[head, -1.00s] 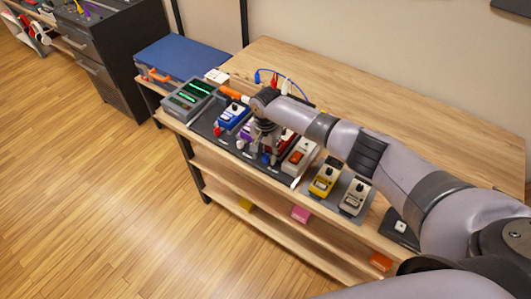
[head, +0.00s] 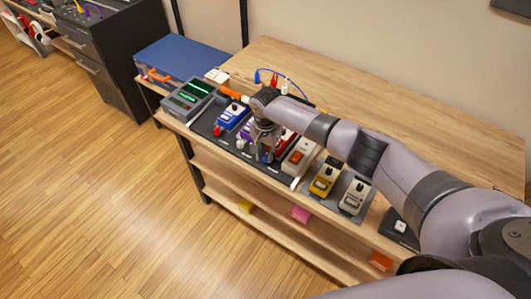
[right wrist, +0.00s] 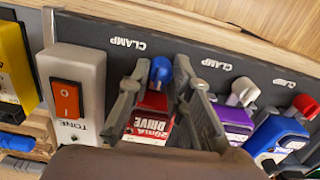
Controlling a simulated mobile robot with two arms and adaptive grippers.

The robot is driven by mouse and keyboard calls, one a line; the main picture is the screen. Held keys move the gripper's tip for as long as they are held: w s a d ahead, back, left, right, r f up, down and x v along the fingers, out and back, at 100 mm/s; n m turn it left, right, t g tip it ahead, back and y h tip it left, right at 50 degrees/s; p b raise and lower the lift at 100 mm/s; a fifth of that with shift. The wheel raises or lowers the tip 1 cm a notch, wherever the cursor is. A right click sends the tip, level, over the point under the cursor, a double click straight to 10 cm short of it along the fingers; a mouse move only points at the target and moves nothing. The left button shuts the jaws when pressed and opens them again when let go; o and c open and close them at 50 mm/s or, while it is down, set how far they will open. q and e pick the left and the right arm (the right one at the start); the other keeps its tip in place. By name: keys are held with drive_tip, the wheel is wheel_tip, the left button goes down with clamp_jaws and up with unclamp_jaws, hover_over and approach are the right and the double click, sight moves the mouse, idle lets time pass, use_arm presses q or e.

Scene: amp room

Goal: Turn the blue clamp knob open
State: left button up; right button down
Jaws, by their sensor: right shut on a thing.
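The blue clamp knob (right wrist: 161,70) stands on the front strip of the dark pedal board (right wrist: 240,67), below a printed CLAMP label in the right wrist view. It is in front of the red drive pedal (right wrist: 152,103). My right gripper (right wrist: 160,72) is shut on the knob, with one finger on each side of it. In the head view my right gripper (head: 264,156) points down at the board's front edge and mostly hides the knob. My left gripper is not in view.
A white knob (right wrist: 243,92) and a red knob (right wrist: 304,106) stand along the same strip. A white pedal with an orange switch (right wrist: 67,99) and a purple pedal (right wrist: 234,120) flank the red one. A yellow pedal (head: 325,177) stands right. The rear tabletop (head: 390,120) is mostly clear.

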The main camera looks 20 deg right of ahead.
drive_tip(key=shift+n, duration=0.3)
drive_tip(key=n+p, duration=0.1)
drive_tip(key=n, duration=0.2)
drive_tip(key=shift+a+r+n, duration=0.1)
drive_tip(key=shift+n, duration=0.3)
drive_tip(key=n+p, duration=0.1)
drive_tip(key=n, duration=0.3)
drive_tip(key=shift+n, duration=0.3)
drive_tip(key=n, duration=0.4)
drive_tip(key=shift+w, duration=0.1)
drive_tip(key=shift+n, duration=2.5)
drive_tip(key=c, duration=1.4)
unclamp_jaws()
drive_tip(key=shift+c, duration=0.2)
